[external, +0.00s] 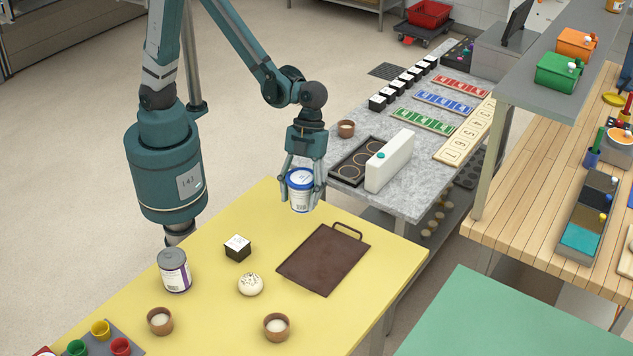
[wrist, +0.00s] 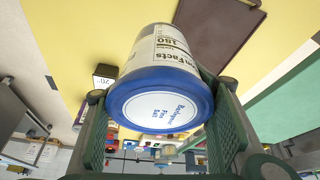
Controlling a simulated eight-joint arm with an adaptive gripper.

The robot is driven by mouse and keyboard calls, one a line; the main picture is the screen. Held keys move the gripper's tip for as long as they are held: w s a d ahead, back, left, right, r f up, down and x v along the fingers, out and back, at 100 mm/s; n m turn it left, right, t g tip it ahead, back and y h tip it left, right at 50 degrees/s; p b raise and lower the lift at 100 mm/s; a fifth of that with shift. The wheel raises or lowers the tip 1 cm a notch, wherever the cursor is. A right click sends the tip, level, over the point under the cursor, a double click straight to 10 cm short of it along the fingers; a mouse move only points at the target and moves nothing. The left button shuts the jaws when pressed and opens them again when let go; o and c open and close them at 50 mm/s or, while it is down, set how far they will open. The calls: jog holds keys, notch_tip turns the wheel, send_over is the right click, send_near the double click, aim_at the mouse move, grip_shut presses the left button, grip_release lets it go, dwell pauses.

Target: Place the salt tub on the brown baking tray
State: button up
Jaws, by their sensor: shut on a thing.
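The salt tub (external: 300,190) is white with a blue lid. My gripper (external: 302,192) is shut on it and holds it above the far side of the yellow table. In the wrist view the salt tub (wrist: 162,90) lies between the two green fingers, its blue lid with "Fine Salt" lettering facing the camera. The brown baking tray (external: 323,260) lies flat on the yellow table, to the right of and nearer than the tub, with its handle at the far right. Nothing lies on it. Part of the tray (wrist: 215,30) shows at the top of the wrist view.
On the yellow table (external: 215,320) stand a grey-topped tin (external: 173,271), a small black-and-white box (external: 237,248), a round white bun-like item (external: 250,284) and two brown cups (external: 276,327) (external: 160,321). A grey stone counter (external: 405,195) with a white upright container (external: 390,160) adjoins behind.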

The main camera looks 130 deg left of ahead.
jog(key=p, duration=0.2)
send_over(321, 263)
jog(key=shift+f+m, duration=0.25)
jog(key=shift+m, duration=0.15)
jog(key=shift+f, duration=0.1)
jog(key=shift+f+b, duration=0.4)
jog(key=shift+f, duration=2.65)
jog(key=shift+f, duration=0.1)
jog(key=shift+f, duration=1.75)
jog(key=shift+f+b, duration=0.15)
jog(key=shift+b, duration=0.15)
jog(key=o, duration=1.4)
jog(key=shift+o, duration=0.2)
